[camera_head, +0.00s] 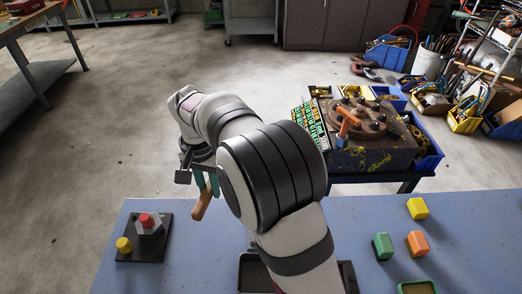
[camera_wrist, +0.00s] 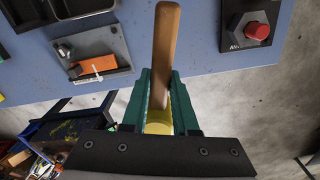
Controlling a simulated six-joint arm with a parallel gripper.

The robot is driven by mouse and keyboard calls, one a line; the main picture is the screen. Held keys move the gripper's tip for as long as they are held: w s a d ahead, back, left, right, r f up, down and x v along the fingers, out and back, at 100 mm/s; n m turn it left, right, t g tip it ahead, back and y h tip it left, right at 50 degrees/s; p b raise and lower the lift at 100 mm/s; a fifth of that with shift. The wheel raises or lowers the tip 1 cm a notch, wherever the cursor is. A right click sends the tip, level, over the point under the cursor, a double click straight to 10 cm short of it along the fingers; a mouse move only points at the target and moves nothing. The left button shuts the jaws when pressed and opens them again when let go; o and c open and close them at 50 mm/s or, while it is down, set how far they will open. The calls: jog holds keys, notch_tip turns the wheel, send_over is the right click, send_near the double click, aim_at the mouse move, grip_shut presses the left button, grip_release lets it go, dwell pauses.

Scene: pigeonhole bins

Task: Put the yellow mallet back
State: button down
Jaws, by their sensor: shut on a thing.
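My gripper (camera_head: 206,183) has teal fingers and is held out past the table's far edge, left of centre in the head view. In the wrist view my gripper (camera_wrist: 158,105) is shut on the yellow mallet. The mallet's yellow head (camera_wrist: 158,124) lies low between the fingers. Its wooden handle (camera_wrist: 165,45) points away from the gripper. The handle also shows below the fingers in the head view (camera_head: 202,206). My arm hides most of the holder (camera_head: 250,275) in the head view.
A button box (camera_head: 150,245) with red and yellow buttons stands at the table's left. Yellow (camera_head: 417,208), green (camera_head: 382,246) and orange (camera_head: 417,243) blocks lie on the right. A cluttered bench (camera_head: 365,160) stands beyond the blue table (camera_head: 345,215).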

jog(key=s+a+f+m, duration=0.1)
jog(key=s+a+f, duration=0.1)
jog(key=a+f, duration=0.5)
jog(key=f, duration=0.5)
jog(key=a+f, duration=0.1)
jog(key=f, duration=0.2)
jog(key=shift+a, duration=0.1)
jog(key=shift+f, duration=0.2)
jog(key=c, duration=1)
grip_release()
jog(key=shift+c, duration=0.2)
jog(key=o, duration=0.6)
jog(key=shift+c, duration=0.2)
